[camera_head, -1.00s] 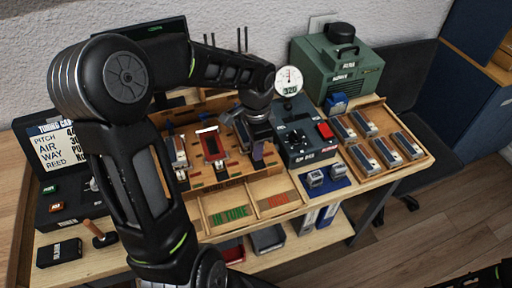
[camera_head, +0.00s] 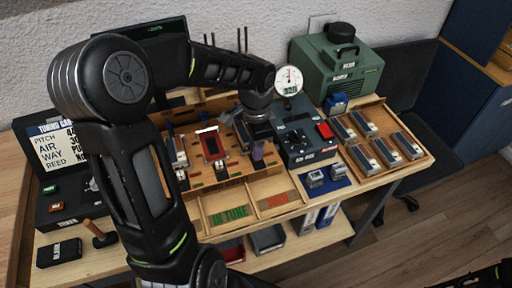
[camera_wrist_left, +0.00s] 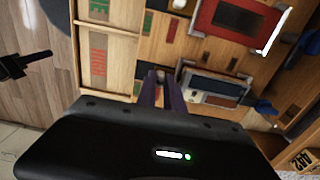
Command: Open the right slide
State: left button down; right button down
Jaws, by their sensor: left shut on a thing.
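The right slide (camera_head: 242,135) is a grey and silver piece on the wooden board, right of the red-framed slide (camera_head: 211,146). It also shows in the wrist view (camera_wrist_left: 212,88). My left gripper (camera_head: 258,152) reaches down at the front end of the right slide. In the wrist view its two narrow purplish fingers (camera_wrist_left: 161,90) are close together at that end, shut on the slide. The exact contact is partly hidden by the gripper. Of my right arm only a dark part shows at the lower right of the head view; its fingers cannot be made out.
A dark control box (camera_head: 303,140) with a round gauge (camera_head: 288,80) stands just right of the gripper. Trays marked in green (camera_head: 230,212) and red (camera_head: 277,200) lie in front. A wooden tray (camera_head: 420,165) of several grey blocks and a green machine (camera_head: 335,70) are at right.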

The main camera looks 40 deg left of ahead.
dwell(0.3)
pick_arm(q)
jog(key=shift+s+d+b, duration=0.2)
jog(key=shift+s+d, duration=0.35)
jog(key=shift+d, duration=0.25)
jog(key=shift+s+d+b, duration=0.2)
jog(key=shift+s+d, duration=0.35)
jog(key=shift+d, duration=0.25)
jog(key=c, duration=1.5)
grip_release()
jog(key=shift+d, duration=0.1)
jog(key=shift+o, duration=0.3)
jog(key=shift+r, duration=0.15)
jog(key=shift+r, duration=0.25)
notch_tip(320, 180, up, 7)
